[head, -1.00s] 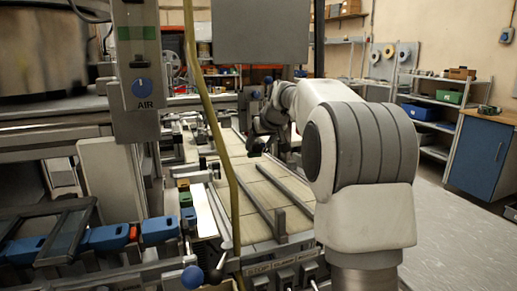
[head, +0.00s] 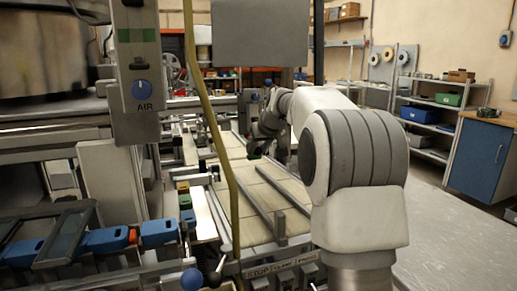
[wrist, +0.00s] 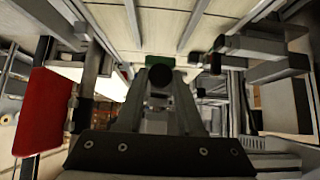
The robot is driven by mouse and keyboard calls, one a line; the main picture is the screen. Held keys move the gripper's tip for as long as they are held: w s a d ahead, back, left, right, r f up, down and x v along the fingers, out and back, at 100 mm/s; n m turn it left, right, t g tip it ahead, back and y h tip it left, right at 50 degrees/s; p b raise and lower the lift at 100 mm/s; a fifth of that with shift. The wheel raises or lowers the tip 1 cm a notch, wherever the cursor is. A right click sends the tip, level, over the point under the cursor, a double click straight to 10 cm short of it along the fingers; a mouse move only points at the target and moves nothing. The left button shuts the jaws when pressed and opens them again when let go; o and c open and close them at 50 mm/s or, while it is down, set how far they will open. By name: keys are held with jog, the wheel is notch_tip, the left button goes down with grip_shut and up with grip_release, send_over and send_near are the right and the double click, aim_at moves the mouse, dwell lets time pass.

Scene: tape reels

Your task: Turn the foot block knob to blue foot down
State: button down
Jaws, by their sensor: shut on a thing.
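My gripper (head: 257,146) is at the far end of the pale board in the head view, small and dark there. In the wrist view its fingers (wrist: 160,88) are closed on a dark round knob (wrist: 159,76). A small green part (wrist: 160,60) shows just beyond the knob, and a green patch (head: 253,154) shows under my gripper in the head view. Most of the foot block is hidden by the fingers. No blue foot can be made out, so which foot faces down cannot be told.
Long grey rails (head: 270,200) run along the pale board. A red plate (wrist: 43,112) is close on the left in the wrist view, and grey bars (wrist: 270,58) are on the right. A yellow hose (head: 215,130) hangs in front. Blue blocks (head: 105,240) sit front left.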

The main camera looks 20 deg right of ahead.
jog(key=shift+d, duration=0.1)
jog(key=m+y, duration=0.1)
jog(key=m+y+p, duration=0.1)
jog(key=shift+d+f+y, duration=0.1)
jog(key=shift+d+y, duration=0.15)
jog(key=shift+y, duration=0.05)
jog(key=m+y, duration=0.1)
jog(key=y, duration=0.1)
jog(key=m+y+b, duration=0.1)
jog(key=shift+d+f+m+t, duration=0.2)
jog(key=shift+f+m+t, duration=0.1)
jog(key=shift+t, duration=0.1)
jog(key=m+y+b, duration=0.1)
jog(key=m+t+y+b, duration=0.1)
jog(key=m+y+b, duration=0.1)
jog(key=shift+d+f+t, duration=0.15)
jog(key=shift+f+t, duration=0.1)
jog(key=shift+t, duration=0.05)
jog(key=shift+s+f+m+t+y+b, duration=0.1)
jog(key=shift+m+t+y+b, duration=0.6)
jog(key=shift+m+b, duration=0.45)
jog(key=shift+m+y+b, duration=0.3)
jog(key=shift+m+b, duration=0.15)
jog(key=shift+t, duration=0.3)
